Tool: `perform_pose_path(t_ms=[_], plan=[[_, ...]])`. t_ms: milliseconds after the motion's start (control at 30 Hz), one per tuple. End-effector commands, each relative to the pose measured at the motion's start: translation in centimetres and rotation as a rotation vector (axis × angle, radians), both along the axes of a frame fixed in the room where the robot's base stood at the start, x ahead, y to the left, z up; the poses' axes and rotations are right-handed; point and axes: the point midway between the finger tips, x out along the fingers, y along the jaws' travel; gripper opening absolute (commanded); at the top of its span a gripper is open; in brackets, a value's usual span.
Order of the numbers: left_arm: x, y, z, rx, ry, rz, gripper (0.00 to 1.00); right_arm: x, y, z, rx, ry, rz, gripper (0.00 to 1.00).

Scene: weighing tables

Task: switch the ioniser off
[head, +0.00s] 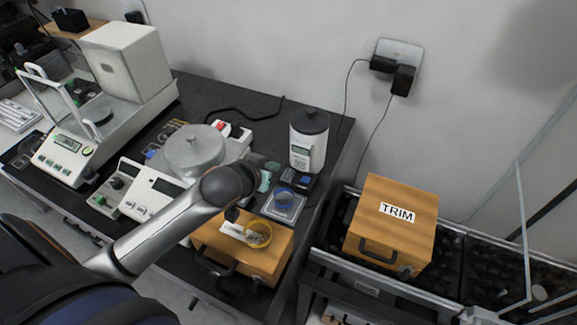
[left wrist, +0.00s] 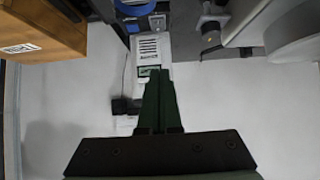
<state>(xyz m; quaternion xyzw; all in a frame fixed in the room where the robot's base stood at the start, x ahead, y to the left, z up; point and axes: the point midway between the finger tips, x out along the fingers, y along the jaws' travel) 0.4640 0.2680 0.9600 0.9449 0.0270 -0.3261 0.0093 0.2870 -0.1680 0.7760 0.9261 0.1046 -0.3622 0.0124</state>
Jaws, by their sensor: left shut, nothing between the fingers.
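A white upright unit with a black cap and a small display panel (head: 309,143) stands at the back right of the dark table. I take it for the ioniser, but cannot read a name on it. In the left wrist view a white slotted body (left wrist: 151,47) lies just beyond my fingertips; it seems to be this unit. My left gripper (head: 264,180) is mostly behind its own wrist in the head view. In the left wrist view its dark green fingers (left wrist: 158,78) are together and empty. Contact cannot be told. No switch state is readable. My right gripper is not in view.
A small black block with a blue top (head: 303,181) sits before the white unit. A blue ring lies on a pale plate (head: 283,209). A wooden box (head: 273,262) with a yellow ring is below. A TRIM box (head: 396,243) stands right; a lidded instrument (head: 194,148) stands left.

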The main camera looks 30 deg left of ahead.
Motion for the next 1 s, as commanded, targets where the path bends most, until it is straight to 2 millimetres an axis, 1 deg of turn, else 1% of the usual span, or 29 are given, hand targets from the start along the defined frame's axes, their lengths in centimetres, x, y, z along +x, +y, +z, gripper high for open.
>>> perform_pose_path(t_ms=[200, 367, 900, 933, 1000], plan=[[0.2, 0.0, -0.1, 0.000, 0.001, 0.000, 0.00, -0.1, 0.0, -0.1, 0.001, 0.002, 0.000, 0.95], [1.3, 0.1, -1.0, 0.000, 0.000, 0.001, 0.00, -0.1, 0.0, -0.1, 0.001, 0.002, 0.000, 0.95], [7.9, 0.4, -6.2, 0.001, 0.001, 0.001, 0.00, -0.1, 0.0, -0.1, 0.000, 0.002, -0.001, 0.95], [8.1, 0.5, -6.5, 0.001, 0.002, 0.001, 0.00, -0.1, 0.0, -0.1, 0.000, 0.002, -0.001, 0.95], [8.1, 0.5, -7.9, 0.001, 0.003, 0.002, 0.00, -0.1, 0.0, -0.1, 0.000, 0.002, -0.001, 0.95]])
